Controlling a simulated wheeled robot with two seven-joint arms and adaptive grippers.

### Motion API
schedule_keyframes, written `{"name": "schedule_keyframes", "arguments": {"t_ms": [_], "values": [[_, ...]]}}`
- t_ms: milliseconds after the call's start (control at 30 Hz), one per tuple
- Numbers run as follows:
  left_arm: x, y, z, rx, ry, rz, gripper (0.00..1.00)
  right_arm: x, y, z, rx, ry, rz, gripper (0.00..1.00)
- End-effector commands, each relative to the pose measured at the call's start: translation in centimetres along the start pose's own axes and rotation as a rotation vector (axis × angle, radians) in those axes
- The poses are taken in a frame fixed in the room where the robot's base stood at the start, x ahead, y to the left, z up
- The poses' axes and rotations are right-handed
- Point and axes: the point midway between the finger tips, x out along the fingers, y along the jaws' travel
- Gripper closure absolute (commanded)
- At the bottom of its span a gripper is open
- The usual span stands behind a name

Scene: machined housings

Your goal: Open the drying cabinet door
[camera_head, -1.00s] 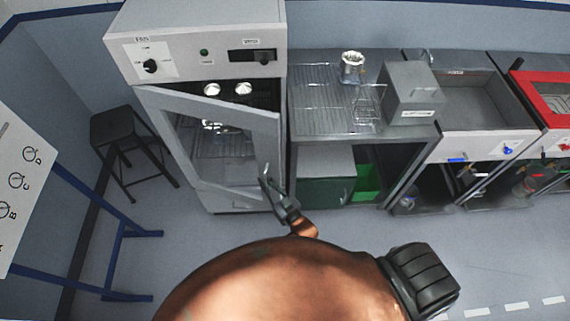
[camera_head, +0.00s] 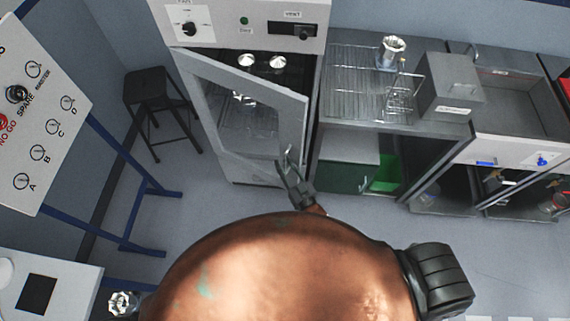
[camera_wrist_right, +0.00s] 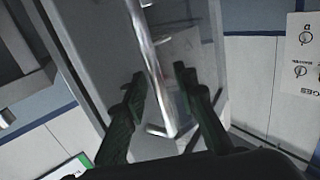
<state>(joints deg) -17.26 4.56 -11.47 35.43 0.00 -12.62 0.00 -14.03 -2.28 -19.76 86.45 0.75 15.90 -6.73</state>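The drying cabinet (camera_head: 262,38) stands left of centre in the head view. Its glazed grey door (camera_head: 303,125) is partly open, hinged at the left, with a gap along its top and right side. The door's bar handle (camera_wrist_right: 152,60) runs between the fingers of my right gripper (camera_wrist_right: 160,80) in the right wrist view. The fingers are apart, one on each side of the bar, with visible space around it. In the head view the right gripper (camera_head: 290,160) is at the door's right edge. My left gripper is not in view.
Shiny metal parts (camera_head: 277,62) sit inside the cabinet. A wire rack (camera_head: 355,90) and a grey box (camera_head: 450,86) stand on the bench to the right. A black stool (camera_head: 150,85) and a labelled board on a blue frame (camera_head: 125,180) stand left. The floor between is clear.

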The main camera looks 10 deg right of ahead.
Motion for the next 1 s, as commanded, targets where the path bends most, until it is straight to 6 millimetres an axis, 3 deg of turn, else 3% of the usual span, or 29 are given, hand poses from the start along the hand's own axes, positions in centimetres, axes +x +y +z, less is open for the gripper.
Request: {"name": "schedule_keyframes", "arguments": {"t_ms": [233,700,1000], "values": [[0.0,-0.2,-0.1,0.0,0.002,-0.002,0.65,-1.7,0.0,0.1,-0.001,-0.001,0.001,0.73],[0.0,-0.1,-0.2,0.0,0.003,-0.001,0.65,-10.6,0.0,0.1,-0.001,-0.002,0.0,0.73],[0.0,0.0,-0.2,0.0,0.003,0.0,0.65,-12.0,0.0,0.0,-0.001,0.0,0.0,0.73]]}}
